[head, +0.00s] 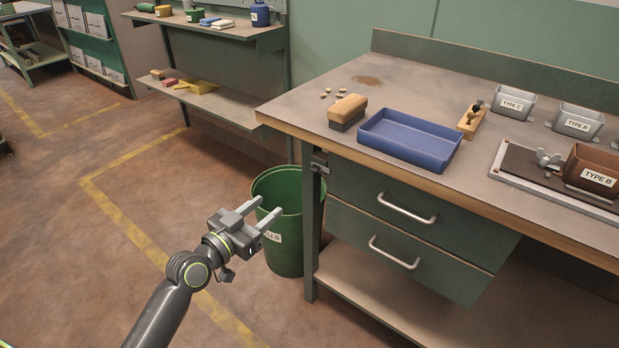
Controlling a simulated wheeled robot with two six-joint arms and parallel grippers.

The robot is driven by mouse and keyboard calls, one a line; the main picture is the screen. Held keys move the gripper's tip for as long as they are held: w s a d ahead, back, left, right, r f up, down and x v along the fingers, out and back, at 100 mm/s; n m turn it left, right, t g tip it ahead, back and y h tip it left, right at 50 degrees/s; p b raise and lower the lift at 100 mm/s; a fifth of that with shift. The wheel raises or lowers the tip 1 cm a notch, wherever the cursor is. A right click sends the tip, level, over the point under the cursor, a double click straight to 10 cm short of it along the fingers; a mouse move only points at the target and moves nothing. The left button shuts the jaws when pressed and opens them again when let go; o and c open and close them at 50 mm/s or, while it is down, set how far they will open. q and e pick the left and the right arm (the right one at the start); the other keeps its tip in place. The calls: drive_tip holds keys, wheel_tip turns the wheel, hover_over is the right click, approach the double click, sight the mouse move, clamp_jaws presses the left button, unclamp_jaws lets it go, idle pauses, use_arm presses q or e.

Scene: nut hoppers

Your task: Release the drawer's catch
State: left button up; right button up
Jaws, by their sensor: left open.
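The workbench has two green drawers under its top. The upper drawer (363,192) and the lower drawer (345,228) each have a pale bar handle and look shut. A small grey metal catch (320,160) sits at the upper drawer's left end, by the bench leg, just under the top. Its exact setting is too small to tell. My left gripper (268,206) is open and empty, its fingers pointing up and right. In the picture it is left of and below the catch, apart from it, in front of the green bin. My right gripper is out of view.
A green bin (285,258) stands left of the bench leg (312,240). On the bench top are a brush (348,108), a blue tray (372,147), grey bins (578,122) and a brown hopper (592,172). The floor at left is clear, with yellow lines.

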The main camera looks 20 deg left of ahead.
sight(312, 170)
use_arm(q)
drive_tip(key=x, duration=1.7)
drive_tip(key=shift+f, duration=0.1)
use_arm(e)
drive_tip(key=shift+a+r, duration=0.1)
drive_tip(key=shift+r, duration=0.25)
